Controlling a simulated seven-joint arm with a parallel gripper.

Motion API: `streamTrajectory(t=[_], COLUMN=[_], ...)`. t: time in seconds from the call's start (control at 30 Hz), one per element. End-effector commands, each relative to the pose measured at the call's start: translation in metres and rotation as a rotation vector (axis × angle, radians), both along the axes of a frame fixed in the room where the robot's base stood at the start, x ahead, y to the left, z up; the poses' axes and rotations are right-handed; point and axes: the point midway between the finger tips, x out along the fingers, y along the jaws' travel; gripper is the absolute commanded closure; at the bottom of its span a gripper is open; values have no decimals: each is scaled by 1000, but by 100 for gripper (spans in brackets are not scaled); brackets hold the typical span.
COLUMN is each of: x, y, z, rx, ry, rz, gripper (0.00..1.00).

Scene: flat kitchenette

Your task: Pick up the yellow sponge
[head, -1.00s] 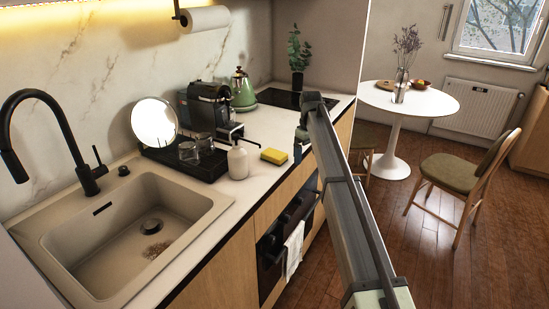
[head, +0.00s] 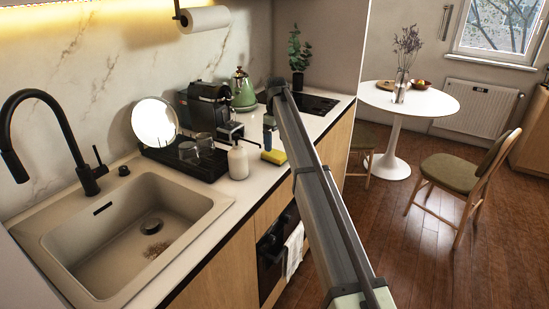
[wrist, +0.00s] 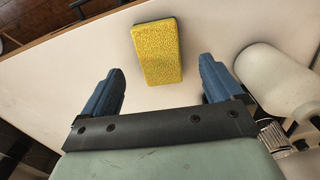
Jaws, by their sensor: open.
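The yellow sponge (head: 273,157) lies flat on the white counter near its front edge, just right of the white soap bottle. In the wrist view the sponge (wrist: 157,51) shows its yellow face with a thin dark green edge. It lies ahead of the fingertips, between their lines, and not touched. My gripper (wrist: 158,80) is open and empty, its two blue fingers apart. In the head view my gripper (head: 268,132) is above and behind the sponge, partly hidden by my arm.
The white soap bottle (head: 238,161) stands left of the sponge and shows close to the right finger in the wrist view (wrist: 275,80). A black drying tray (head: 190,166) with glasses, a coffee machine (head: 209,107) and a green kettle (head: 243,91) stand farther back. The sink (head: 130,230) is at left.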

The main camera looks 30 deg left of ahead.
Motion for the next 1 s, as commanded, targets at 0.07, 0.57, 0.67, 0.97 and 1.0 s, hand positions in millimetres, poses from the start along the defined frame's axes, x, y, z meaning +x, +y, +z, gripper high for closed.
streamTrajectory(t=[0.07,0.57,0.67,0.97,1.0], x=[0,2,2,2,2], y=[0,1,1,2,2], z=[-8,-53,-60,-61,-61], rx=[0,-1,0,0,0], ry=[0,1,0,0,0], rz=[0,-1,0,-1,-1], gripper=[6,6,6,14,18])
